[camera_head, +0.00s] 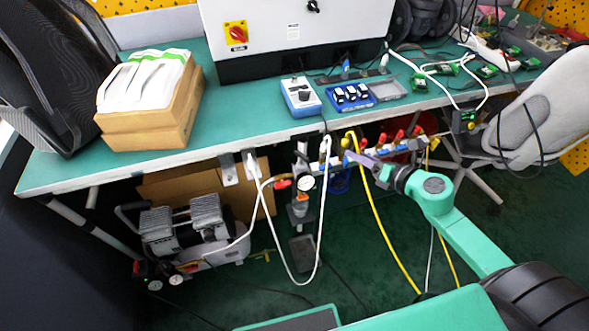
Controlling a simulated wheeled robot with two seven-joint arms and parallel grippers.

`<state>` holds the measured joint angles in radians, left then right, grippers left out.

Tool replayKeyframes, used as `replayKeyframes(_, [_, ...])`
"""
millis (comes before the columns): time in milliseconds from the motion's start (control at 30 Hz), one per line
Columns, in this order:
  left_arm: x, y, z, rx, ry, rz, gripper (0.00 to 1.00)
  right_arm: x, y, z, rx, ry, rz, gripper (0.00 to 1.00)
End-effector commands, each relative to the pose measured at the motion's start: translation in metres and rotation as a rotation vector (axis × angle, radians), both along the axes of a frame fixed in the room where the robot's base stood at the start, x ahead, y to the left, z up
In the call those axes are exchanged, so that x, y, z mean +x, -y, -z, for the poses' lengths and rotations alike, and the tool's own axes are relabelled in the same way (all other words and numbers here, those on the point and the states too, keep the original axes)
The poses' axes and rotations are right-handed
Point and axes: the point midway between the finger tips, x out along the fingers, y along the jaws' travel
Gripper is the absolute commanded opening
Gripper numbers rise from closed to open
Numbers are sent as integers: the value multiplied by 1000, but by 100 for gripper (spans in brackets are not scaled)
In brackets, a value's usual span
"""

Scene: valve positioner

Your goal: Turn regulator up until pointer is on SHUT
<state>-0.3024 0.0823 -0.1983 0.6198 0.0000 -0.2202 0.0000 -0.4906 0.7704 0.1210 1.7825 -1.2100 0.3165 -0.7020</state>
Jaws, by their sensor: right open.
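An air regulator unit (300,160) hangs below the front edge of the green bench, with a small round gauge (306,183) on it. The gauge is too small to read. I cannot make out a pointer or a SHUT mark. My right gripper (353,157) is open and comes in from the right. Its fingertips are to the right of the regulator, apart from it in the picture, in front of the valve manifold (402,147) and a yellow hose (379,222). My left gripper is not in view.
A blue-grey box with a knob (300,97) and a blue tray (350,97) stand on the bench (240,125). White tubing (322,215) loops below the regulator. A compressor (190,235) sits on the floor at left. A grey chair (540,120) stands at right.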

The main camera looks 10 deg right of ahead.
Motion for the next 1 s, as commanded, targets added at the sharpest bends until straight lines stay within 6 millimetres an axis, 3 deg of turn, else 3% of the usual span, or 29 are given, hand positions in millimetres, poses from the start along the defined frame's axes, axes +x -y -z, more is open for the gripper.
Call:
replayKeyframes(33, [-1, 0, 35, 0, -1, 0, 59, -6, -32, 8, -171, 79, -159, 42])
replayKeyframes(100, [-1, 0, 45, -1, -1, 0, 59, -17, -64, -4, -365, 166, -324, 42])
replayKeyframes(167, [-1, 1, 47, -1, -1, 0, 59, -24, -78, -11, -455, 208, -397, 42])
replayKeyframes(367, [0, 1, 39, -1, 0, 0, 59, -14, -89, -15, -487, 226, -418, 42])
replayKeyframes(800, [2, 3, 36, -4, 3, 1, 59, 62, -140, 23, -476, 224, -413, 42])
replayKeyframes(1000, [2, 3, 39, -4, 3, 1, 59, 84, -155, 36, -480, 222, -414, 42])
